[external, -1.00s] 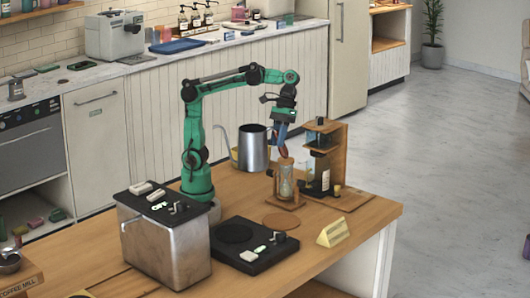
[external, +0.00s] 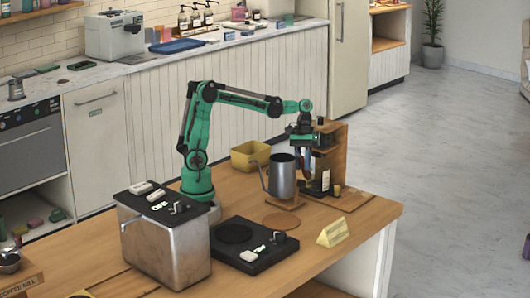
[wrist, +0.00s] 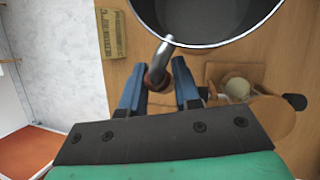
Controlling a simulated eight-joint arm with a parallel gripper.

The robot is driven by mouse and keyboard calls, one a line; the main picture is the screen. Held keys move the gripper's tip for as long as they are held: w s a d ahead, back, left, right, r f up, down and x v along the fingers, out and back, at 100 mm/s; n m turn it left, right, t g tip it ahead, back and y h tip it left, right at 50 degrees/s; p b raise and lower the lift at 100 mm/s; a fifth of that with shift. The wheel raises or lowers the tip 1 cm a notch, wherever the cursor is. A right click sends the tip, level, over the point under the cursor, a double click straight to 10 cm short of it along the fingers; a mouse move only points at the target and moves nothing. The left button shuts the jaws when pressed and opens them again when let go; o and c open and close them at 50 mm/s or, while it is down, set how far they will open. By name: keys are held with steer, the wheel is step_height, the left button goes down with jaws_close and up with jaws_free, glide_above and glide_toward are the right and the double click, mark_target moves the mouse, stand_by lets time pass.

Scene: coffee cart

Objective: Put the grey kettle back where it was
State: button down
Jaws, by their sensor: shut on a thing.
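The grey kettle (external: 282,177) is upright, its spout toward the left, held above the table in front of the wooden coffee stand. In the wrist view its open top (wrist: 208,20) fills the upper edge and its handle (wrist: 160,62) lies between my fingers. My gripper (wrist: 160,80) is shut on that handle; in the external view my gripper (external: 304,166) is at the kettle's right side. A round brown mat (external: 281,222) and a black hot plate (external: 262,259) with a dark disc lie bare on the table. The kettle hides most of the glass dripper.
The wooden stand (external: 341,150) with a dark bottle (external: 321,175) is close to the right of my gripper. A yellow bin (external: 245,157) stands behind the kettle. A yellow sign (external: 332,233) stands near the right table edge. A metal box (external: 165,245) is at the front left.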

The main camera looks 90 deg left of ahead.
step_height(320, 180, down, 9)
steer(key=shift+f, duration=0.2)
stand_by(0.3)
steer(key=shift+f, duration=0.1)
steer(key=c, duration=0.6)
jaws_free()
steer(key=v, duration=1.1)
steer(key=shift+r, duration=0.25)
steer(key=shift+s+d+f+m+t+y, duration=0.45)
steer(key=shift+s+m+t+y, duration=0.4)
steer(key=shift+s+m+t, duration=0.65)
steer(key=shift+s+d+f+m+t+y, duration=0.35)
steer(key=shift+s+f+m+t+y, duration=0.6)
steer(key=shift+m, duration=1)
steer(key=shift+s+d+f+m+t+y, duration=0.15)
steer(key=shift+s+d+m+t+y, duration=0.25)
steer(key=shift+s+m+t+y, duration=0.85)
